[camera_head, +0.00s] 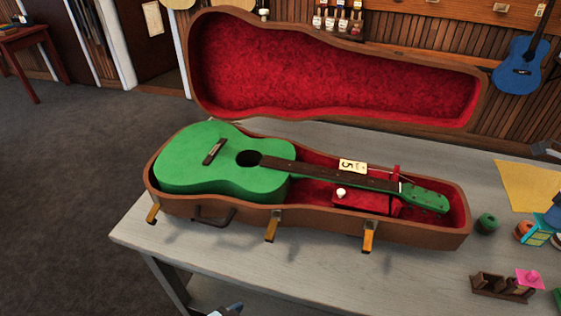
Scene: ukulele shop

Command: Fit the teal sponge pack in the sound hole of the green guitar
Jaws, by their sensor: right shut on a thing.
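The green guitar (228,176) lies face up in the open brown case on the table. Its dark round sound hole (249,158) is uncovered, and its neck points right. The teal sponge pack (537,236) shows at the right edge with a yellowish part on it. My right gripper (553,215) is partly cut off by that edge, with a blue finger against the pack; it is shut on it, well to the right of the guitar. Only a small tip of my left gripper (227,311) shows at the bottom edge; its opening is hidden.
The case (330,223) has a red lining, a raised lid (330,75) and latches along its front. A red compartment lid with a white knob (341,192) sits under the neck. A green roll (487,223), yellow sheet (527,186) and brown holder (500,288) are on the right.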

